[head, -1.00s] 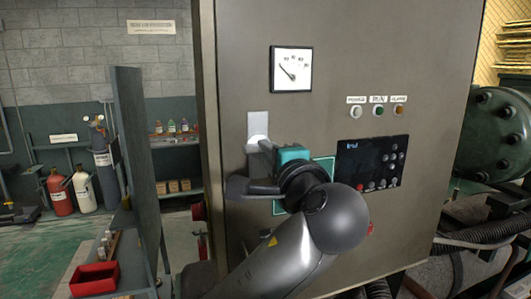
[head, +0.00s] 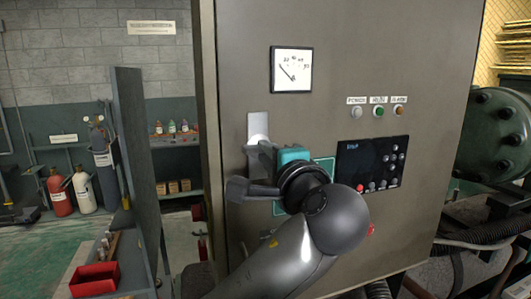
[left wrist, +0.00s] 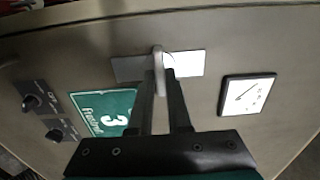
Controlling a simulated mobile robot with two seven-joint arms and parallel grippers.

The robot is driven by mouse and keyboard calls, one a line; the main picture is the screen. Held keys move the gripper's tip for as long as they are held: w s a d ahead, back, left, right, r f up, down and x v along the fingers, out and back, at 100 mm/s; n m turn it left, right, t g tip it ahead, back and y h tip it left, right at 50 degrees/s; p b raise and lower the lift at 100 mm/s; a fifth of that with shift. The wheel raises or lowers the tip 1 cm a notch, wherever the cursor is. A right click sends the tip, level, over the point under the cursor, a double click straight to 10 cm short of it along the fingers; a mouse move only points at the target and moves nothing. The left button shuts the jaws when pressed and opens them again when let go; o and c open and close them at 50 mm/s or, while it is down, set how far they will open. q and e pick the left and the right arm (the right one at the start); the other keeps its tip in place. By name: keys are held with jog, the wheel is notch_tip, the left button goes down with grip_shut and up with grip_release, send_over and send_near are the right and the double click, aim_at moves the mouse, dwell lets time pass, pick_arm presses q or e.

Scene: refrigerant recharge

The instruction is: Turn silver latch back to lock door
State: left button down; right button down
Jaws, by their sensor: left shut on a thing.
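The silver latch shows on the cabinet door's left side in the head view, where its light plate (head: 258,126) is visible and its lower part is hidden by my gripper. In the left wrist view the latch handle (left wrist: 158,62) stands out from its plate (left wrist: 190,63). My left gripper (head: 256,160) is at the latch, and in the left wrist view its two fingers (left wrist: 160,85) are on either side of the handle, shut on it. The grey cabinet door (head: 330,30) looks flush. My right gripper is not in view.
The door carries a gauge (head: 291,70), indicator lights (head: 378,111), a dark control panel (head: 370,163) and a green sign (left wrist: 103,110). A dark upright panel (head: 138,170) and red bin (head: 95,279) stand left. A green tank (head: 492,135) is at the right.

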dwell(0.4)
pick_arm(q)
jog(key=m+p, duration=0.4)
jog(key=p, duration=0.2)
jog(key=shift+m+p, duration=0.3)
jog(key=shift+p, duration=0.1)
dwell(0.5)
jog(key=m, duration=0.4)
dwell(0.4)
jog(key=shift+m, duration=0.3)
